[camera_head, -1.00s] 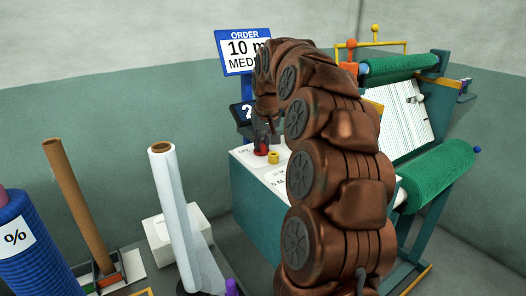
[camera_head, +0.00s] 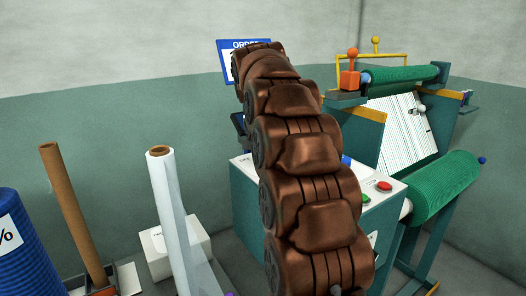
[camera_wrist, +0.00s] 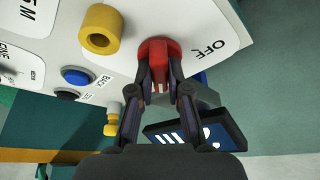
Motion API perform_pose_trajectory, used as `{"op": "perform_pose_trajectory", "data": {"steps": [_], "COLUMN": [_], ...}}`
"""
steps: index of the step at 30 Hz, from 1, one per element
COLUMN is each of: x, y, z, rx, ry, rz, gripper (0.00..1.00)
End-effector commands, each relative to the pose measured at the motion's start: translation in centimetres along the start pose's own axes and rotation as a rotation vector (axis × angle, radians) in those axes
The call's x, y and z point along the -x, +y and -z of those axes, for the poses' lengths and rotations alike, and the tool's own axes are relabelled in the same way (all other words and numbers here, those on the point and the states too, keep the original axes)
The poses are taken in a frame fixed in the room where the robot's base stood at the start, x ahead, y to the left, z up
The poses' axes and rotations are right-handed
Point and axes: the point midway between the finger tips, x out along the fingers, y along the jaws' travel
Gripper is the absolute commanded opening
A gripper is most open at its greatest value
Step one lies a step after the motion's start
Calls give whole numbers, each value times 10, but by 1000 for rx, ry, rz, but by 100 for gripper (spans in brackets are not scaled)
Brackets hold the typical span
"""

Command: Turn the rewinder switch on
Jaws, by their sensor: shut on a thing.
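The rewinder switch (camera_wrist: 157,50) is a red knob on the white panel, with the label OFF (camera_wrist: 208,50) beside it in the wrist view. My gripper (camera_wrist: 158,82) is shut on the red knob, with one finger on each side. White marks show on the knob between the fingertips. Any ON label is not visible. In the head view my arm hides the knob and my gripper.
A yellow knob (camera_wrist: 100,29) and a blue button (camera_wrist: 75,76) are beside the switch. A dark tilted display (camera_wrist: 195,135) is close to my fingers. Green and red buttons (camera_head: 384,186) sit on the panel's right end. A white roll (camera_head: 170,210) stands left.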

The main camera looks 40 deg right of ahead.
Motion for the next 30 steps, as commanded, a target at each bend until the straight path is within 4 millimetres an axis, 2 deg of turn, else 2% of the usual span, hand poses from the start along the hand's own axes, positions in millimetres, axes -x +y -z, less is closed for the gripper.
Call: {"op": "perform_pose_trajectory", "data": {"steps": [9, 10, 16, 26, 30], "x": [1, 1, 0, 1, 12], "y": [0, 0, 0, 0, -1], "z": [1, 1, 1, 0, 2], "rx": [-2, -2, -1, 0, -1], "ry": [2, 2, 2, 2, 6], "rz": [0, 0, 0, 0, 2], "gripper": [0, 20, 41, 42, 42]}}
